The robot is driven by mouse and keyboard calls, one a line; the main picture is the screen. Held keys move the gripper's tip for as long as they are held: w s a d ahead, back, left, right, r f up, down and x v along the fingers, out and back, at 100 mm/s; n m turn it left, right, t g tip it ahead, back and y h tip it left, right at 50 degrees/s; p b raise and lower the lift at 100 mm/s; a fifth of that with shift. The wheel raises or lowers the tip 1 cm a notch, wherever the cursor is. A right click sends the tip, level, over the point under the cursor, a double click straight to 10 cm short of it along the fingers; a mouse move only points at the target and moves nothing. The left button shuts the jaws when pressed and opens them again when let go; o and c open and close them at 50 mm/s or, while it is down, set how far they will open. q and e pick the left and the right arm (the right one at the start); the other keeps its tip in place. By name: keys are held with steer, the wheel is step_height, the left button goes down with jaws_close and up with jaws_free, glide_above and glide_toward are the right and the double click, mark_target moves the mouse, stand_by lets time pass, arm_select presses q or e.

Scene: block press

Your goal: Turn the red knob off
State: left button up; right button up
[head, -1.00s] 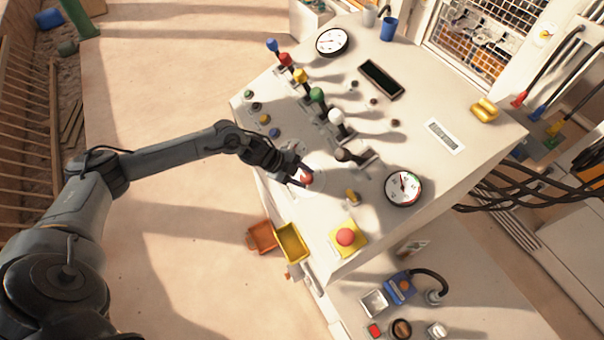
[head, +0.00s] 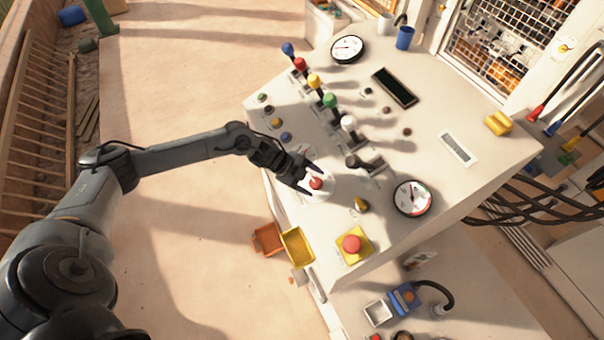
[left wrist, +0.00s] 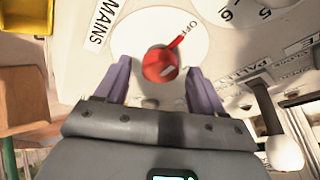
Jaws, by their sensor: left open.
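The red knob (head: 316,183) sits on a round white plate on the near left side of the sloped console. In the left wrist view the red knob (left wrist: 160,65) has a red pointer aimed up and right at the word OFF on the plate (left wrist: 137,28). My left gripper (head: 308,179) is at the knob. In the left wrist view its two purple fingers (left wrist: 160,74) are spread on either side of the knob, with a visible gap on each side. My right gripper is not in view.
A row of colored levers (head: 330,100) stands beyond the knob. A small yellow knob (head: 361,205), a red button on a yellow base (head: 352,244) and a dial gauge (head: 412,198) are to the right. A yellow bin (head: 297,245) hangs below the console's near edge.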

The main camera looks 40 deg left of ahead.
arm_select(q)
steer(key=b+v, duration=0.2)
steer(key=v, duration=0.8)
steer(key=shift+r, duration=0.15)
steer(key=shift+s+a, duration=0.1)
